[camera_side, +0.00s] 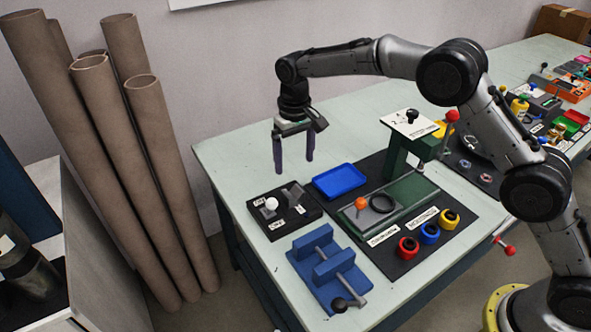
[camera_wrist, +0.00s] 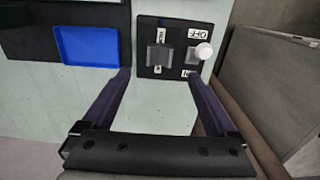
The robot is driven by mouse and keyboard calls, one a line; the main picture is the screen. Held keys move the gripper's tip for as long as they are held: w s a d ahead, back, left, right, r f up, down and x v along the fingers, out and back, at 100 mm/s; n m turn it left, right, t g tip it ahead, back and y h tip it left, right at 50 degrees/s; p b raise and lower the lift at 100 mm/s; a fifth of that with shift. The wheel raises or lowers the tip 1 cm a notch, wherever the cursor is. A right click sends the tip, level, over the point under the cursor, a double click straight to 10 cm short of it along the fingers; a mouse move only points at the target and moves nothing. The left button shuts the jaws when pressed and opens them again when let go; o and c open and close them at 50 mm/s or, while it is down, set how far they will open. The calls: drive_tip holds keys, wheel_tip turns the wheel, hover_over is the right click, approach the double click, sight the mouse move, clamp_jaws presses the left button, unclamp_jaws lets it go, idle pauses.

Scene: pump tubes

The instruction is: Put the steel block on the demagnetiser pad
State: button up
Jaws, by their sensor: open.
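A black panel (camera_side: 284,225) stands on the table left of the blue tray. It bears a white-knobbed lever (camera_side: 271,203), marked OFF in the wrist view (camera_wrist: 203,51), and a grey square piece (camera_side: 294,195) between small labels. That piece shows in the wrist view (camera_wrist: 160,55); I take it for the steel block on the demagnetiser pad, but cannot tell block from pad. No separate loose steel block is clear. My gripper (camera_side: 292,167) is open and empty, pointing down above the table behind the panel. Its fingers (camera_wrist: 161,82) show apart in the wrist view.
The empty blue tray (camera_side: 339,181) lies right of the panel. A blue vise (camera_side: 325,268) stands in front. A green press (camera_side: 397,165) with a red-knobbed lever is to the right, near red, blue and yellow rings (camera_side: 429,232). Bare table (camera_side: 230,165) lies behind the panel.

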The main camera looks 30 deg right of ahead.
drive_tip(key=shift+r, duration=0.3)
drive_tip(key=shift+r, duration=0.1)
drive_tip(key=s+d+r+t, duration=0.1)
drive_tip(key=s+d+r, duration=0.4)
drive_tip(key=s+r, duration=0.35)
drive_tip(key=s+d+r+t, duration=0.2)
drive_tip(key=s+d+r, duration=0.3)
drive_tip(key=s+r, duration=0.35)
drive_tip(key=s+d+f+t, duration=0.1)
drive_tip(key=s+d, duration=0.1)
drive_tip(key=s, duration=0.9)
drive_tip(key=s+d+f+t, duration=0.1)
drive_tip(key=s+d+f, duration=0.1)
drive_tip(key=s, duration=0.8)
drive_tip(key=shift+s+d+f+t, duration=0.25)
drive_tip(key=shift+s+d+t, duration=0.1)
drive_tip(key=shift+d, duration=0.25)
